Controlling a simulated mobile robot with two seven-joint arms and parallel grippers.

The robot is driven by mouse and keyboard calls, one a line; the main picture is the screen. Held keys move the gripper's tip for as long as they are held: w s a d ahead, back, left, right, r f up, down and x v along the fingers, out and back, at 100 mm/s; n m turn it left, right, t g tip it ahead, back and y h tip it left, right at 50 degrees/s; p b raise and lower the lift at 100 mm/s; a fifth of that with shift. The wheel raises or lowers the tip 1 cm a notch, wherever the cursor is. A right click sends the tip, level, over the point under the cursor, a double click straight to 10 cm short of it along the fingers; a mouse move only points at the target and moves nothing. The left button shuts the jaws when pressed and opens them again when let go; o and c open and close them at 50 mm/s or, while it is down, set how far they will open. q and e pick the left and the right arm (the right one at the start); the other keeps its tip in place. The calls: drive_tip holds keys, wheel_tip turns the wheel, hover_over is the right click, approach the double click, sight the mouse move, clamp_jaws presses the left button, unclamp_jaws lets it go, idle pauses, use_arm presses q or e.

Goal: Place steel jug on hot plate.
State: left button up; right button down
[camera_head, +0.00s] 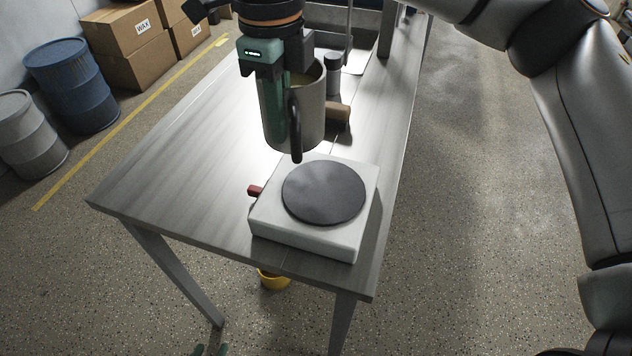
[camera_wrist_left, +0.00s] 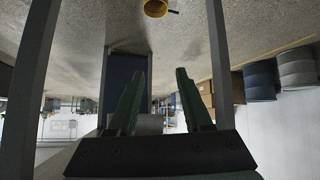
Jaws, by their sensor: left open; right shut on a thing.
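The steel jug (camera_head: 311,112) is upright with its black handle toward me in the head view. My right gripper (camera_head: 285,100) comes down from above and is shut on the jug's wall, one green finger showing outside it. The jug's lower end appears just behind the hot plate (camera_head: 308,234); its exact height is hard to tell. The hot plate is a pale box with a round dark top (camera_head: 323,192), which is bare, and a red knob at its left. My left gripper (camera_head: 210,350) shows only green tips at the bottom edge. In the left wrist view (camera_wrist_left: 153,100) its fingers are apart and empty.
The metal table (camera_head: 180,180) is clear left of the hot plate. A brown block (camera_head: 338,114) and a grey cylinder (camera_head: 333,75) stand behind the jug. A yellow container (camera_head: 272,280) is below the table. Barrels (camera_head: 72,85) and boxes (camera_head: 130,45) stand at left.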

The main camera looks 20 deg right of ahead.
sight(293, 116)
drive_tip(key=s+d+f, duration=0.1)
drive_tip(key=f, duration=0.1)
drive_tip(key=s+d+f, duration=0.1)
drive_tip(key=f, duration=0.1)
drive_tip(key=s+d+f, duration=0.1)
drive_tip(key=s+f, duration=0.1)
drive_tip(key=shift+s+d+f, duration=0.1)
drive_tip(key=shift+d+f, duration=0.05)
drive_tip(key=shift+d, duration=0.15)
drive_tip(key=shift+f, duration=1.55)
drive_tip(key=c, duration=1.5)
unclamp_jaws()
drive_tip(key=shift+f+b, duration=0.15)
drive_tip(key=shift+b, duration=0.2)
drive_tip(key=o, duration=0.5)
wheel_tip(293, 116, up, 12)
drive_tip(key=p, duration=0.1)
drive_tip(key=shift+r, duration=0.25)
